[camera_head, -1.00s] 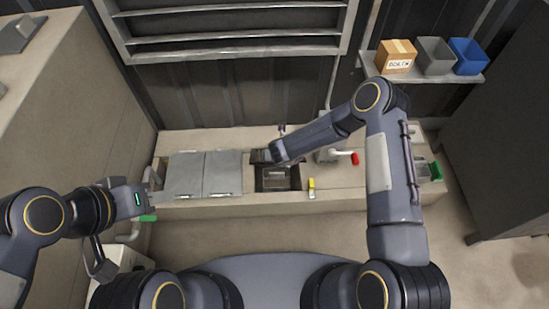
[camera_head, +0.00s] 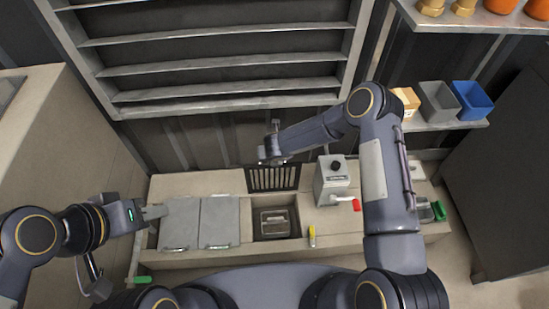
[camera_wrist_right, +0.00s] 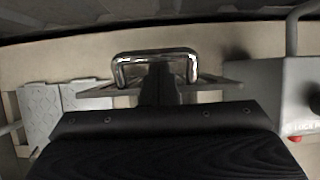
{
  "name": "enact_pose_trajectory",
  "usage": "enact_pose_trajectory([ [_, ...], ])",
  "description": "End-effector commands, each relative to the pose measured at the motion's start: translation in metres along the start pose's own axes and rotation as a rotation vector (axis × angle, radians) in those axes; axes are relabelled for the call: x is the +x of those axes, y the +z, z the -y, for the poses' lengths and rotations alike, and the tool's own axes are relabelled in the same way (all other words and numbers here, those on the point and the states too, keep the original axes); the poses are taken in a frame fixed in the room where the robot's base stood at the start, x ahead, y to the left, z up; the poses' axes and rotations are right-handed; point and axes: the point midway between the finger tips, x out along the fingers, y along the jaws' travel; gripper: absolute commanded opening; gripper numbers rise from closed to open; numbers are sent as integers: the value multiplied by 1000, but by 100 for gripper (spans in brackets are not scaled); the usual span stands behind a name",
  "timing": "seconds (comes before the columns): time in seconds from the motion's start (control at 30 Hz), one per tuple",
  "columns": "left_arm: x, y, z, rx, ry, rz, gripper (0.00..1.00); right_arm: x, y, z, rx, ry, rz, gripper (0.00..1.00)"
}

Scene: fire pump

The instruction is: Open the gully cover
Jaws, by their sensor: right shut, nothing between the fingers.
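The gully cover (camera_head: 272,178) is a dark slotted grate. In the head view it stands raised behind the open gully (camera_head: 276,235), near the back wall. Inside the gully is a grey basket-like insert (camera_head: 275,221). My right gripper (camera_head: 271,156) is shut and empty, just above the cover's upper edge; whether it touches the cover is unclear. In the right wrist view a shiny U-shaped bar (camera_wrist_right: 155,55) shows in front of a thin grey plate. My left gripper (camera_head: 154,212) is beside the left edge of the grey panels; its finger gap is unclear.
Two closed grey panels (camera_head: 199,222) lie left of the gully. Right of it are a grey box with a red-tipped lever (camera_head: 333,182) and a small yellow item (camera_head: 312,237). A shelf (camera_head: 446,125) at right carries a cardboard box and bins. A louvred frame (camera_head: 230,60) is above.

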Motion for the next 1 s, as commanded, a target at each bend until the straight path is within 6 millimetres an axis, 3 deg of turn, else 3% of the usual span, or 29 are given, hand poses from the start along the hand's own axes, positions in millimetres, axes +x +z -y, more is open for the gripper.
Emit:
enact_pose_trajectory([
  [0.67,-1,-1,-1,0,0,0,36,2,3,0,-1,0,-1,0],
  [0.77,-3,-2,-1,0,0,0,36,-6,4,0,-2,0,-1,0],
  [1.0,-10,-5,-5,0,0,0,36,-46,5,0,-2,1,0,0],
])
